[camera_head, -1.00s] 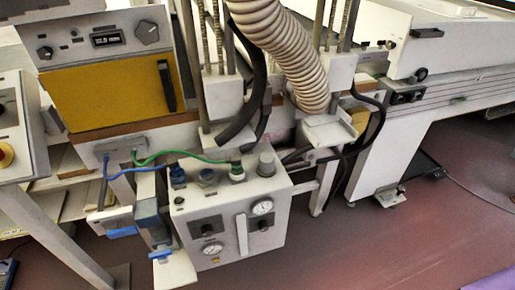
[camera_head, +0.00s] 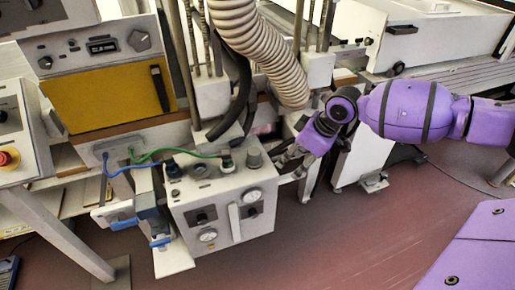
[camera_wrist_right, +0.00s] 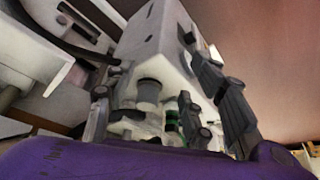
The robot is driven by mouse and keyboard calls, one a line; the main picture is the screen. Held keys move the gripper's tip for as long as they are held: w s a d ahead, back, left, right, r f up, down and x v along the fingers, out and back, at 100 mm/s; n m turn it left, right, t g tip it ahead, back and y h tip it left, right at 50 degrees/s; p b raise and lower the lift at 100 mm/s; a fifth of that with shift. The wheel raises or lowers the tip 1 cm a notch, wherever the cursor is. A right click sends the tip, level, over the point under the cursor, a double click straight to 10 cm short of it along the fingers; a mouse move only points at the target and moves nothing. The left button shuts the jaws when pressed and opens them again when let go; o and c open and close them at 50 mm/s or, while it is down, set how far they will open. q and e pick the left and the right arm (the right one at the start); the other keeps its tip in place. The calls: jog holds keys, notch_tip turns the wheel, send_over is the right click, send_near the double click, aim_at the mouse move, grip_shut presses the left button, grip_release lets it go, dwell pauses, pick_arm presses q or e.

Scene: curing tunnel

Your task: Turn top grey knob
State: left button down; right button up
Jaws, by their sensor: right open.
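The top grey knob (camera_head: 253,158) is a short upright cylinder on the top face of a white control box (camera_head: 240,222), near its back right corner. In the right wrist view the grey knob (camera_wrist_right: 149,91) shows near the middle, between the dark fingers. My right gripper (camera_head: 287,163) is just right of the knob in the head view, with its fingers pointing left towards it. It is open, and I see no contact with the knob. My left gripper is not in view.
A green hose fitting (camera_head: 226,160) and a dark blue fitting (camera_head: 172,168) stand left of the knob on the same top. The ribbed hose (camera_head: 262,50) hangs above and behind. Open floor (camera_head: 350,240) lies right of the box.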

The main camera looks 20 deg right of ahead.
jog(key=r, duration=0.1)
send_over(255, 150)
jog(key=s+d, duration=0.2)
jog(key=s, duration=0.1)
jog(key=shift+w+a+r+x, duration=0.1)
jog(key=shift+w+x, duration=0.05)
jog(key=shift+x, duration=0.75)
jog(key=shift+w+a+r+x, duration=0.1)
jog(key=shift+w+x, duration=0.05)
jog(key=shift+x, duration=0.75)
jog(key=shift+w+x, duration=0.2)
jog(key=shift+x, duration=0.65)
